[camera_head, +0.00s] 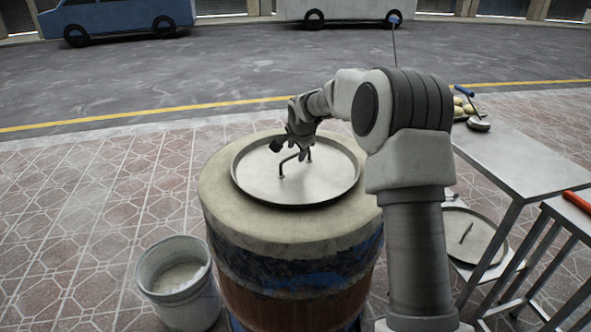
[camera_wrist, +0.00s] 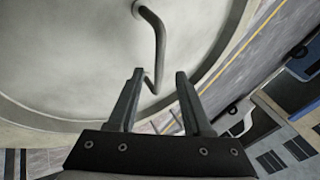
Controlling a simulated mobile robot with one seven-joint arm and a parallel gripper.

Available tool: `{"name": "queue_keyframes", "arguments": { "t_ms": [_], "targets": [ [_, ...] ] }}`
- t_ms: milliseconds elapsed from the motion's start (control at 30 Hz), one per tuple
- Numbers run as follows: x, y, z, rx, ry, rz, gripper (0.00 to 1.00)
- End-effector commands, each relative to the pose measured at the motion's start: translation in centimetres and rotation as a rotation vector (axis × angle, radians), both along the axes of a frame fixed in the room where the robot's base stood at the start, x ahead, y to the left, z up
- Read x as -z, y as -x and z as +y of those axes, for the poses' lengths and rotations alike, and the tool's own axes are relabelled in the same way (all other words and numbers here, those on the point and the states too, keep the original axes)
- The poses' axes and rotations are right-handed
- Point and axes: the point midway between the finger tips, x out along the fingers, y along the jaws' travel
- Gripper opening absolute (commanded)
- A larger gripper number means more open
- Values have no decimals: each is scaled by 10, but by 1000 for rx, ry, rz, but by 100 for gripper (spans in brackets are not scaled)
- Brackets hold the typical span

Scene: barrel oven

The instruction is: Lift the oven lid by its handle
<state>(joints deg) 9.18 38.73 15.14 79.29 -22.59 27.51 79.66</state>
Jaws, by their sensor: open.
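The oven lid (camera_head: 325,185) is a round, shallow metal disc lying on top of the barrel oven (camera_head: 235,210). Its handle (camera_head: 291,163) is a thin dark bar standing up near the lid's middle. In the wrist view the handle (camera_wrist: 157,40) runs from the top of the picture down toward the fingers, over the pale lid (camera_wrist: 60,65). My gripper (camera_wrist: 159,78) is open and empty, its two fingers pointing toward the handle. The handle's lower end shows between the fingertips; I cannot tell the depth gap. In the head view my gripper (camera_head: 290,148) is just above the handle.
A white bucket (camera_head: 178,282) stands at the left of the barrel. At the right are a metal table (camera_head: 530,155) and a lower shelf with a second round lid (camera_head: 470,236). A red-handled tool (camera_head: 577,201) lies at the right edge.

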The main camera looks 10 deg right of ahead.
Motion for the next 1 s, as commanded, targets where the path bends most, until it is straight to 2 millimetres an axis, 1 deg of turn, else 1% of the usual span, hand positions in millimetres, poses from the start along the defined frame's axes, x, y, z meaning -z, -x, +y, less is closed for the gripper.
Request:
{"name": "queue_keyframes", "arguments": {
  "t_ms": [33,200,300,533,667,700,767,800,1000],
  "targets": [
    [13,-4,0,0,-1,3,50],
    [27,-16,0,-1,-1,0,50],
    [31,-19,0,-1,-1,0,50],
    [30,-20,0,-1,0,0,50],
    [30,-19,0,-1,0,0,26],
    [30,-19,0,-1,0,0,19],
    [30,-19,0,-1,0,0,8],
    [30,-19,0,-1,0,0,1],
    [30,-19,0,-1,0,0,0]
  ]
}}
